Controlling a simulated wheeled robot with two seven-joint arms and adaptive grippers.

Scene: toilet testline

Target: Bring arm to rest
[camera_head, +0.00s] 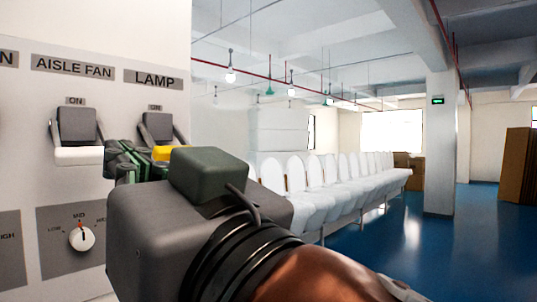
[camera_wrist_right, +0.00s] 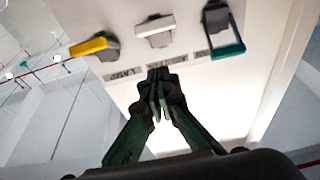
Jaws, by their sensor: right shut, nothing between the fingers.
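My right gripper (camera_head: 122,160) reaches in front of the white switch panel (camera_head: 92,100), between the AISLE FAN switch (camera_head: 77,126) and the LAMP switch (camera_head: 157,127). In the right wrist view, the gripper (camera_wrist_right: 160,88) has its fingers together with nothing between them. The tips overlap the panel near a label; I cannot tell whether they touch it. The right arm (camera_head: 325,280) comes in from the bottom. The left gripper is in neither view.
The wrist view shows a yellow handle (camera_wrist_right: 88,46), a white handle (camera_wrist_right: 155,27) and a teal handle (camera_wrist_right: 228,52). A dial (camera_head: 81,238) is low on the panel. A row of white toilets (camera_head: 320,185) stands behind. Blue floor (camera_head: 480,220) is open at right, beyond a pillar (camera_head: 440,150).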

